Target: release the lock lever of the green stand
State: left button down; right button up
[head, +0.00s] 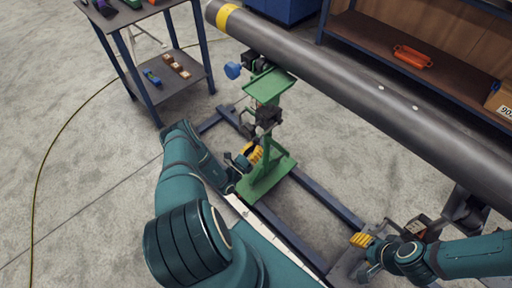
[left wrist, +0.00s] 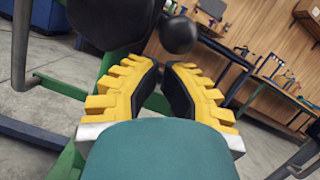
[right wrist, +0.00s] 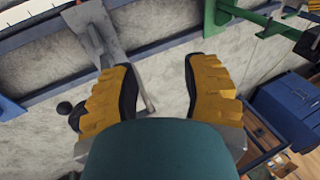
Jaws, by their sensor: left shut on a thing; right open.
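The green stand (head: 266,178) stands upright on the floor frame under the pipe, with a dark clamp block (head: 268,115) on its column. My left gripper (head: 254,154) is low beside the column. In the left wrist view its fingers (left wrist: 165,68) close in at the tips, around what seems to be the lock lever. A black ball knob (left wrist: 180,35) shows just past the tips; the gripped part itself is mostly hidden. My right gripper (head: 362,240) is open and empty at the lower right, beside the grey stand (right wrist: 98,30).
The long grey pipe (head: 340,75) crosses overhead. A blue knob (head: 233,70) sticks out near the green stand's top. Dark floor rails (head: 320,200) run between the stands. A small table (head: 170,72) stands at left, shelving (head: 450,65) behind. Floor at left is free apart from a cable.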

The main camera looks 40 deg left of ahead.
aim_at(255, 141)
pick_arm(q)
jog(key=shift+s+a+r+g+p, duration=0.15)
jog(key=shift+r+g+p, duration=0.2)
jog(key=shift+r+p, duration=0.35)
jog(key=shift+s+d+r+g+p, duration=0.1)
jog(key=shift+r+g+p, duration=0.35)
jog(key=shift+p, duration=0.4)
notch_tip(255, 141, up, 6)
jog(key=g+p, duration=0.2)
jog(key=p, duration=0.2)
jog(key=g+p, duration=0.1)
jog(key=p, duration=0.3)
jog(key=shift+s+f+g+p, duration=0.1)
jog(key=shift+f+g+p, duration=0.1)
jog(key=shift+g+p, duration=0.2)
jog(key=shift+r+p, duration=0.45)
jog(key=shift+r, duration=0.2)
